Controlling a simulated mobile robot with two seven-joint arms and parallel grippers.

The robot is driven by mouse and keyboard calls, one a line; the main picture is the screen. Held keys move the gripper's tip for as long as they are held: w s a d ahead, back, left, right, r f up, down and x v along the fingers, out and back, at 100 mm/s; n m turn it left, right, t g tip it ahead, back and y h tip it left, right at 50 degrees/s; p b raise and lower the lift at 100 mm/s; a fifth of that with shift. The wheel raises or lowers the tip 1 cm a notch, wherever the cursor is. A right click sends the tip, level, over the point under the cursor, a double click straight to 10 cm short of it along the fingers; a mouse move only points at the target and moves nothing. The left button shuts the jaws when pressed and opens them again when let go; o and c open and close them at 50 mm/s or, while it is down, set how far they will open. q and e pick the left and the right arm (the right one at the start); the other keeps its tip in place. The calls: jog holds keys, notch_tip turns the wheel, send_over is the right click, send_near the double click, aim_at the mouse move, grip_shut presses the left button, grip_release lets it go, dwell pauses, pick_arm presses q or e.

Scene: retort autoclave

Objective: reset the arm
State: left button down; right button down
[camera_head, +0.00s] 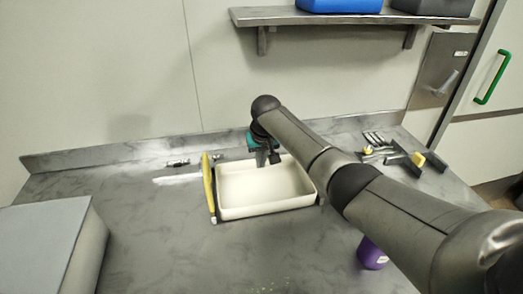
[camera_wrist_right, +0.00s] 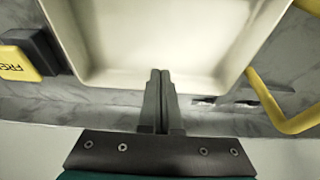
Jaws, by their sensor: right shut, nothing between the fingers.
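My right gripper (camera_head: 266,158) hangs over the far part of a cream tray (camera_head: 268,211) on the grey counter in the head view. In the right wrist view its two fingers (camera_wrist_right: 160,75) are together with nothing between them, over the tray's rim area. The tray (camera_wrist_right: 165,45) looks empty where I can see it. My right arm comes in from the lower right and hides part of the counter. My left gripper is not in view.
Metal and yellow tools (camera_head: 393,155) lie at the right. A purple container (camera_head: 371,254) is partly behind my arm. A grey box (camera_head: 50,245) sits at left. A shelf (camera_head: 350,17) hangs above.

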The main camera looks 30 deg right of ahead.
jog(key=shift+p+v, duration=0.35)
jog(key=shift+v, duration=1.15)
